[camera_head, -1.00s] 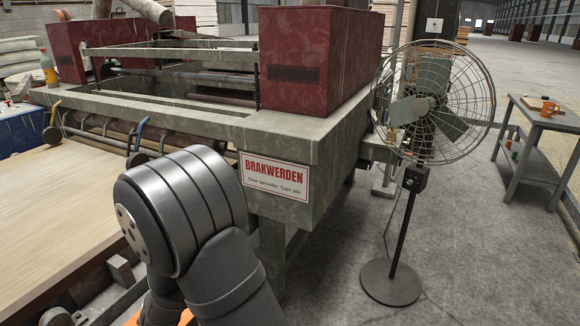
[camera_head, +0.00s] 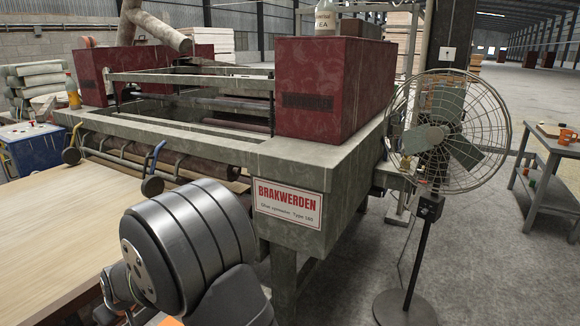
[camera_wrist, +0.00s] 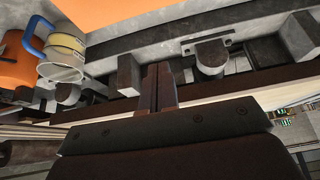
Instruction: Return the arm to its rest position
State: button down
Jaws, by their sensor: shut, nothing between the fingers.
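My gripper (camera_wrist: 160,84) shows in the wrist view, its two dark fingers closed together with nothing between them. The fingers point toward a grey metal frame with dark blocks; I cannot tell how far apart they are from it. In the head view a grey, rounded joint of my arm fills the lower middle, in front of the machine. The gripper itself is hidden from the head view.
The Brakwerden machine (camera_head: 300,150) stands just beyond my arm. A pale veneer sheet (camera_head: 60,225) lies at left. A caged fan (camera_head: 455,130) stands at right, beside a grey side table (camera_head: 550,165). An orange object with a blue handle (camera_wrist: 18,68) is at left in the wrist view.

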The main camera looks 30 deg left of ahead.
jog(key=shift+a+r, duration=0.15)
jog(key=shift+a, duration=0.75)
jog(key=shift+a+r, duration=0.1)
jog(key=shift+a, duration=0.8)
jog(key=d+f, duration=0.2)
jog(key=d, duration=0.2)
jog(key=d+f, duration=0.3)
jog(key=d, duration=0.2)
jog(key=d+f, duration=0.3)
jog(key=d, duration=0.2)
jog(key=shift+d+f, duration=0.3)
jog(key=shift+f, duration=0.3)
jog(key=shift+r, duration=0.1)
